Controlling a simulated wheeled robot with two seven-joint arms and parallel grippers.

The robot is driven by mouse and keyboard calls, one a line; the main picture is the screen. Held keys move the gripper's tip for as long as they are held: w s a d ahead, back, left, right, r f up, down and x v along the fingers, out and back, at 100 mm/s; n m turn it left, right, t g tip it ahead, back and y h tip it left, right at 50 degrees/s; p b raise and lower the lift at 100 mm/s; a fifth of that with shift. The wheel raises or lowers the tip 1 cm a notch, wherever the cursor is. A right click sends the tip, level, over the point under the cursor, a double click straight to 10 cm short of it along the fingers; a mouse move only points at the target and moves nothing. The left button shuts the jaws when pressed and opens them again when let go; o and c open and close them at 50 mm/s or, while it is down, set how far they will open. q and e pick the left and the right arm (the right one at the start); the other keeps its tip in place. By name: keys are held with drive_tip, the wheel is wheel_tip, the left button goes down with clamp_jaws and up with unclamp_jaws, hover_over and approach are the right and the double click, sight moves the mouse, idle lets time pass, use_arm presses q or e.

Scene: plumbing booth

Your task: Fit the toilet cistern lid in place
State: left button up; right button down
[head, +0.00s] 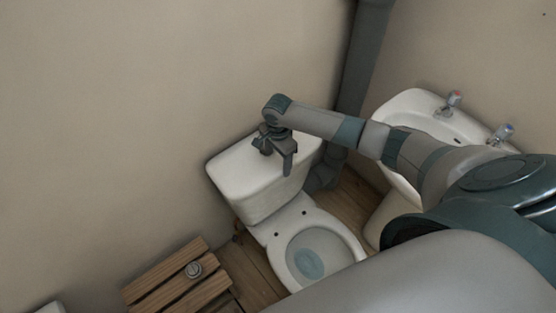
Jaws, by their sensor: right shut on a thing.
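The white cistern lid (236,169) lies over the top of the white toilet cistern (262,203), against the wall. It looks level and roughly lined up with the cistern; I cannot tell if it is fully seated. My right gripper (276,154) reaches in from the right and is shut on the lid near its middle, with one finger by the front edge. The gripper hides part of the lid's top. My left gripper is not in view.
A small round metal piece (193,269) rests on a slatted wooden stool (165,284) at the lower left. A white basin (413,108) with two taps stands on the right. A dark vertical pipe (358,75) runs up the corner behind my right arm.

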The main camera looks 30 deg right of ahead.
drive_tip(key=shift+w+r+p, duration=0.1)
drive_tip(key=shift+w+p, duration=0.05)
drive_tip(key=shift+p, duration=0.25)
idle(0.3)
drive_tip(key=shift+c, duration=2)
unclamp_jaws()
drive_tip(key=shift+s+f, duration=0.2)
drive_tip(key=shift+s, duration=0.1)
drive_tip(key=shift+w+r, duration=0.1)
drive_tip(key=shift+r, duration=0.4)
wheel_tip(320, 180, up, 17)
drive_tip(key=b, duration=0.2)
drive_tip(key=shift+b, duration=0.4)
drive_tip(key=shift+f, duration=0.15)
